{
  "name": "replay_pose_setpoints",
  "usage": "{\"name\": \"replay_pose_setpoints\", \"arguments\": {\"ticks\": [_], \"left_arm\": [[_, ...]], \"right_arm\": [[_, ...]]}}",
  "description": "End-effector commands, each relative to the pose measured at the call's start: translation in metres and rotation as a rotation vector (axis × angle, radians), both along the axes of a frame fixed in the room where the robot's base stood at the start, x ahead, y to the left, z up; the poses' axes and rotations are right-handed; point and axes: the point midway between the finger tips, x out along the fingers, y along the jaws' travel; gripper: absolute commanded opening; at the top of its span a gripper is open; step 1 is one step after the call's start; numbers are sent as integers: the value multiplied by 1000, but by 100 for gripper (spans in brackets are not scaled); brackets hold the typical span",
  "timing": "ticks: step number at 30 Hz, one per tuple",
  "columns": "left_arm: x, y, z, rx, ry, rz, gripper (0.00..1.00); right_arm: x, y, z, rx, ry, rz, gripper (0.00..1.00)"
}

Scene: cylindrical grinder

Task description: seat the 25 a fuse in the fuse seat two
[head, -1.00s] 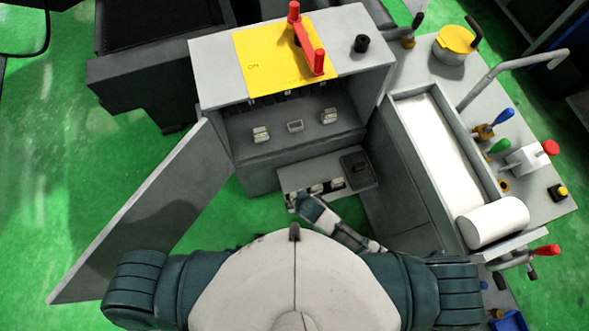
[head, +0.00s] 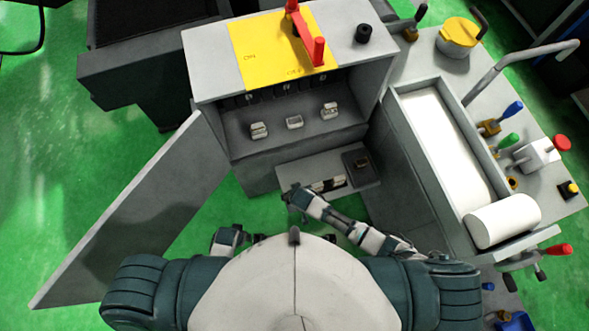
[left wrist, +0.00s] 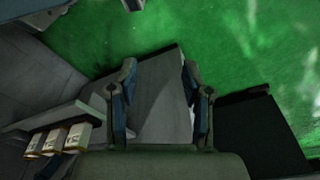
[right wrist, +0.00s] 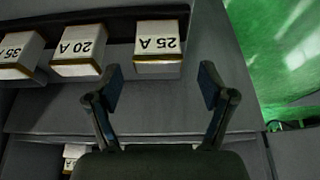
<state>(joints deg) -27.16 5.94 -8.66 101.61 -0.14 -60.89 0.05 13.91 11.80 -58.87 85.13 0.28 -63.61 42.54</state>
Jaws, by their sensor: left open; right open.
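The 25 A fuse (right wrist: 158,48), a pale block with printed label, sits at the right end of a row in the right wrist view. My right gripper (right wrist: 159,84) is open, its fingertips just short of that fuse, nothing between them. In the head view my right gripper (head: 292,194) is at the left end of the shelf (head: 300,171), partly covering the fuse row. The cabinet holds three fixtures: left (head: 259,130), middle (head: 294,122) and right (head: 331,110). I cannot read their numbers. My left gripper (left wrist: 160,92) is open and empty; it also shows low in the head view (head: 224,238).
The 20 A fuse (right wrist: 80,52) and 35-marked fuse (right wrist: 18,56) stand beside the 25 A fuse. A dark box (head: 358,161) is at the shelf's right end. The open cabinet door (head: 125,215) bounds the left. A red lever (head: 306,38) tops the cabinet.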

Motion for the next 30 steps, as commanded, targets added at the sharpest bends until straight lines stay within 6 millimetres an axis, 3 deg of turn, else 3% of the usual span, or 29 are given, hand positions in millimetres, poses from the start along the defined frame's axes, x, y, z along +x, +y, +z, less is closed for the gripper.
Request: {"name": "replay_pose_setpoints", "arguments": {"ticks": [5,14,23,30], "left_arm": [[6,-1,21,-1,-8,3,49],[7,0,29,-1,-9,3,49],[8,0,28,-1,-9,3,49],[8,0,28,-2,-9,3,49]], "right_arm": [[8,2,-24,-2,4,-1,81],[11,3,-26,0,1,0,81],[10,3,-26,-1,1,0,13],[10,3,-26,-1,2,0,13]]}}
